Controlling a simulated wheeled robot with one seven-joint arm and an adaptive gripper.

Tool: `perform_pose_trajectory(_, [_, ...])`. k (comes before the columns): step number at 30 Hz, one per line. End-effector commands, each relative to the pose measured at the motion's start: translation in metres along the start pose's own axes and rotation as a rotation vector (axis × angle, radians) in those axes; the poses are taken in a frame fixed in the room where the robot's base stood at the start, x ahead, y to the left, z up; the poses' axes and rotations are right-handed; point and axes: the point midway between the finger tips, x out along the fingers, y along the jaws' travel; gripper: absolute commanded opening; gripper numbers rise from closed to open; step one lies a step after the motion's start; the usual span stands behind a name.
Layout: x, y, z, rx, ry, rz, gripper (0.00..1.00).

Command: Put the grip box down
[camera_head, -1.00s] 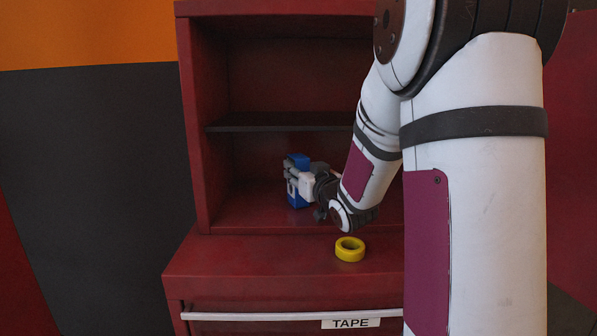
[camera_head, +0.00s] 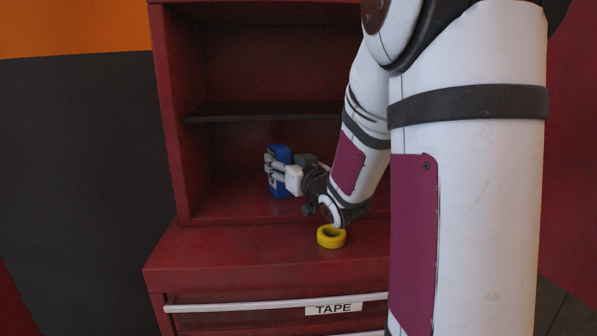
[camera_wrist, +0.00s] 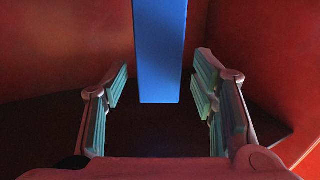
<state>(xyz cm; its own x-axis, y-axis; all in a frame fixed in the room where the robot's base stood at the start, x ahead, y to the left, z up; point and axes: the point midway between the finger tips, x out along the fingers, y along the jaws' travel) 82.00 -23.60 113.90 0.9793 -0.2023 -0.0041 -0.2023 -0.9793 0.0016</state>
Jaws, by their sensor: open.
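The grip box is a tall blue box (camera_head: 280,155) standing upright on the floor of the red cabinet's lower compartment. My gripper (camera_head: 275,172) is in front of it, partly covering it in the head view. In the wrist view the box (camera_wrist: 160,50) stands ahead between my open fingers (camera_wrist: 160,92), with a gap on each side. I see no finger touching it there. Its far side is hidden.
A yellow tape roll (camera_head: 331,237) lies on the red ledge (camera_head: 220,250), close under my wrist. A dark shelf (camera_head: 260,112) spans the cabinet above the box. The cabinet's left wall (camera_head: 168,120) is nearby. A drawer labelled TAPE (camera_head: 333,308) is below.

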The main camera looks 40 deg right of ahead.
Motion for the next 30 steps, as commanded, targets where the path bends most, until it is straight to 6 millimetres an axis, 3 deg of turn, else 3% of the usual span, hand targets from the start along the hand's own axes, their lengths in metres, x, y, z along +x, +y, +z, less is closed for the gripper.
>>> perform_pose_trajectory(8, [-0.062,0.001,-0.001,0.001,0.002,0.002,0.53])
perform_pose_trajectory(14, [-0.06,-0.002,0.001,0.002,0.006,-0.013,0.53])
perform_pose_trajectory(30, [-0.08,-0.002,0.001,0.001,0.003,-0.009,0.53])
